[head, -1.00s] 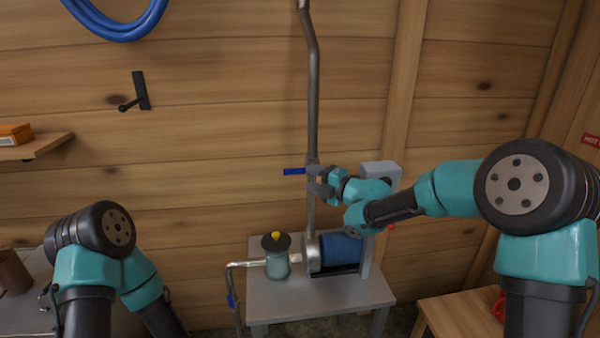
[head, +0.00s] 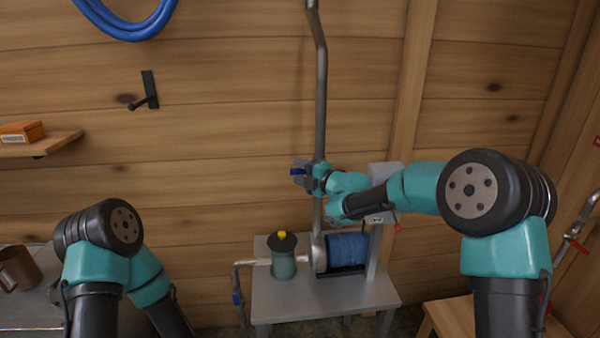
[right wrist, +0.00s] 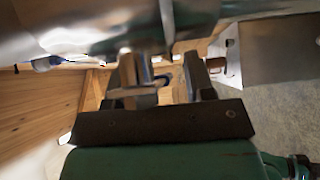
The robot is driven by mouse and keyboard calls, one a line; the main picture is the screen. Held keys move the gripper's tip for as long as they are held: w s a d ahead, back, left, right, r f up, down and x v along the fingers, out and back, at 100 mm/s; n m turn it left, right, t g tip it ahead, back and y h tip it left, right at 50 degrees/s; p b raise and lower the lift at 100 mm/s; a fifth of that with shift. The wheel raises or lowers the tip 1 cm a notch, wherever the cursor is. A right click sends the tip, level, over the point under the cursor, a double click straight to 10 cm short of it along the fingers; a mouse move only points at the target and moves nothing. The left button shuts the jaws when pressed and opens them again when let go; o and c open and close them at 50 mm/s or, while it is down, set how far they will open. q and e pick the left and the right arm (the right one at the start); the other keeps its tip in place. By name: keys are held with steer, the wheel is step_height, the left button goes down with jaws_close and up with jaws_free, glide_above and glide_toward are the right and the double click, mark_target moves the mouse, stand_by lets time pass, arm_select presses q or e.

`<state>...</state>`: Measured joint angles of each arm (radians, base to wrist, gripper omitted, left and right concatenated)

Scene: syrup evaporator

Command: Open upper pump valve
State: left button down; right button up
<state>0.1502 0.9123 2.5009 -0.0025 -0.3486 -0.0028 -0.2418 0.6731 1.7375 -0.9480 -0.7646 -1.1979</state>
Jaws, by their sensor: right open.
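The upper pump valve has a blue lever handle (head: 296,172) on the tall metal pipe (head: 320,100) above the pump. The lever points left from the pipe. My right gripper (head: 301,173) is at the valve, its fingers open and reaching past the pipe beside the lever, partly covering it. I cannot tell whether they touch it. In the right wrist view, my open right gripper (right wrist: 160,80) has a metal valve part between or just behind its fingers, close under a large blurred pipe (right wrist: 100,30). My left gripper is out of view; only its arm shows at lower left.
The pump (head: 347,250) and a dark-capped canister (head: 283,260) stand on a grey table (head: 320,305). A second blue lever (head: 237,298) is on the lower left pipe. A shelf with an orange box (head: 22,132) is at left. A mug (head: 18,268) sits lower left.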

steer(key=shift+w+a, duration=0.1)
steer(key=shift+a, duration=0.05)
steer(key=shift+c, duration=0.2)
jaws_close()
stand_by(0.3)
